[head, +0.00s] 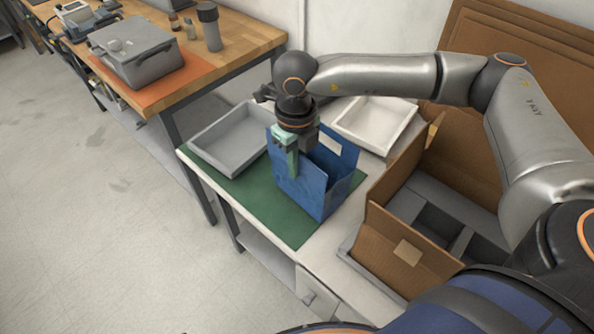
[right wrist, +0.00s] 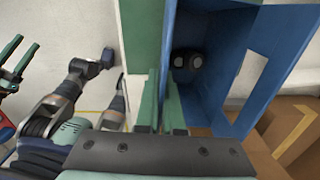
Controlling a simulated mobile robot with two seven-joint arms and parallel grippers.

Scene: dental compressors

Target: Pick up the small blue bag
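The small blue bag (head: 327,183) stands upright and open-topped on a green mat (head: 240,190) on the white table. My right gripper (head: 293,172) reaches down at the bag's left wall. In the right wrist view, its green fingers (right wrist: 162,75) stand close together on either side of the blue wall of the bag (right wrist: 207,95) and look shut on it. Dark round items (right wrist: 187,61) show inside the bag. My left gripper (right wrist: 27,45) shows at the left of the right wrist view, its green fingers apart and empty; it is out of the head view.
A grey tray (head: 207,162) lies left of the bag, and a white tray (head: 376,146) lies behind it. An open cardboard box (head: 380,245) with grey dividers stands close on the right. A wooden bench (head: 248,45) with a grey device (head: 137,55) is at the upper left.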

